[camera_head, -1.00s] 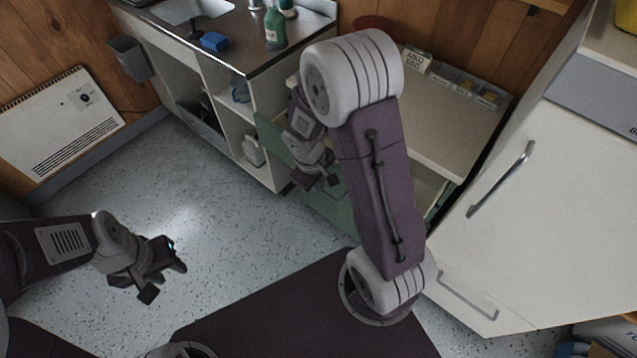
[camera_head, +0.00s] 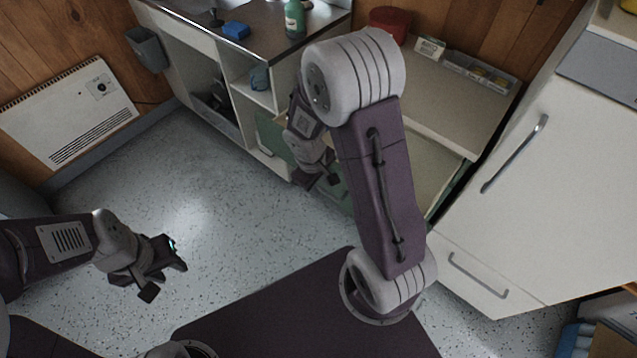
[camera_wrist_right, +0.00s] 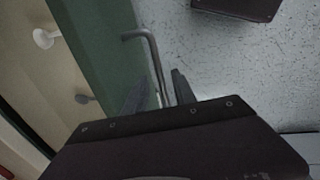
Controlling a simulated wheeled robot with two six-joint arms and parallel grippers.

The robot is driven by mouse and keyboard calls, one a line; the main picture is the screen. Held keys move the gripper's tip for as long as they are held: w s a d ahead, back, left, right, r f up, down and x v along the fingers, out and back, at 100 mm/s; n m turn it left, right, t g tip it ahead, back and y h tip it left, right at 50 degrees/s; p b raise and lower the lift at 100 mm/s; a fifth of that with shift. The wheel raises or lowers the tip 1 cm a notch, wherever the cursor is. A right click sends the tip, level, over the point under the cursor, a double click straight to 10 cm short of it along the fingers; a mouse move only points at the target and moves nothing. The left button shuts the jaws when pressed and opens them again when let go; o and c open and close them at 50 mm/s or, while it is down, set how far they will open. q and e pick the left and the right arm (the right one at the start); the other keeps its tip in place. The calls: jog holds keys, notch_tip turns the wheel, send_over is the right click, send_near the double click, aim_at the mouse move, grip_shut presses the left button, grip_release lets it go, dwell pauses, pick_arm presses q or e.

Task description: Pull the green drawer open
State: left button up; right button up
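The green drawer (camera_head: 271,137) under the pale worktop is partly out; part of its pale inside shows to the right of my right arm. In the right wrist view the green front (camera_wrist_right: 100,40) runs along the left, with a bent metal handle (camera_wrist_right: 151,55) on it. My right gripper (camera_wrist_right: 160,84) has its fingers on either side of the handle bar and appears shut on it. In the head view my right gripper (camera_head: 318,181) is at the drawer front, and my arm hides much of the drawer. My left gripper (camera_head: 168,277) is open and empty above the floor.
A white cabinet door with a metal handle (camera_head: 515,153) stands close on the right. A sink unit with open shelves (camera_head: 250,92) stands to the left. A wall heater (camera_head: 68,112) is at the far left. The speckled floor (camera_head: 215,215) between is clear.

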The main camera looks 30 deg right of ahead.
notch_tip(320, 180, up, 9)
jog(key=a+p, duration=0.1)
jog(key=p, duration=0.1)
jog(key=shift+s+a+p, duration=0.25)
jog(key=shift+s+p, duration=0.1)
jog(key=shift+p, duration=0.05)
jog(key=s+a+r+m+y+p, duration=0.2)
jog(key=s+a+r+m+p, duration=0.1)
jog(key=s, duration=0.4)
jog(key=shift+s+r+m+p, duration=0.2)
jog(key=shift+r+m+p, duration=0.1)
jog(key=shift+m, duration=0.6)
jog(key=shift+s, duration=0.15)
